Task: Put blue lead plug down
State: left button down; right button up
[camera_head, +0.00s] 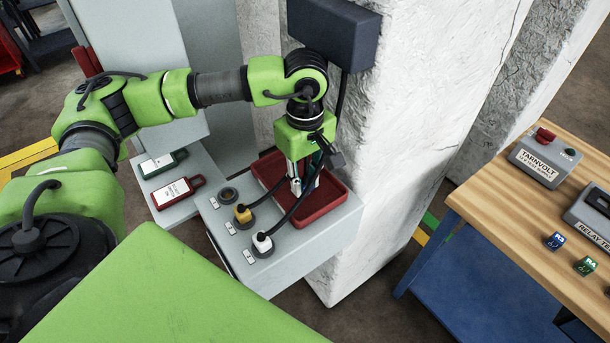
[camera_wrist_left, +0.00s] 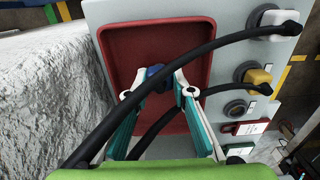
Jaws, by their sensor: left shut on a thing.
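My left gripper (camera_head: 303,188) reaches down over the red tray (camera_head: 327,190) on the grey panel. In the left wrist view its two fingers (camera_wrist_left: 158,85) are closed on a small dark blue plug (camera_wrist_left: 156,74), seen against the floor of the tray (camera_wrist_left: 125,45). I cannot tell whether the plug touches the tray floor. The fingers and arm hide the plug in the head view. A yellow plug (camera_head: 242,213) and a white plug (camera_head: 262,242) sit in sockets left of the tray. The socket (camera_head: 228,195) behind them is empty. My right gripper is not in view.
Black cables from the yellow and white plugs cross the tray near my gripper. A green tag (camera_head: 162,163) and a red tag (camera_head: 178,191) lie on the lower panel at left. A rough white pillar (camera_head: 420,110) stands right of the tray. A wooden table (camera_head: 490,205) is farther right.

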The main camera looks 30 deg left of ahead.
pick_arm(q)
jog(key=shift+f+b, duration=0.25)
jog(key=shift+b, duration=0.05)
jog(key=c, duration=1.8)
grip_release()
jog(key=shift+r, duration=0.1)
jog(key=shift+o, duration=0.2)
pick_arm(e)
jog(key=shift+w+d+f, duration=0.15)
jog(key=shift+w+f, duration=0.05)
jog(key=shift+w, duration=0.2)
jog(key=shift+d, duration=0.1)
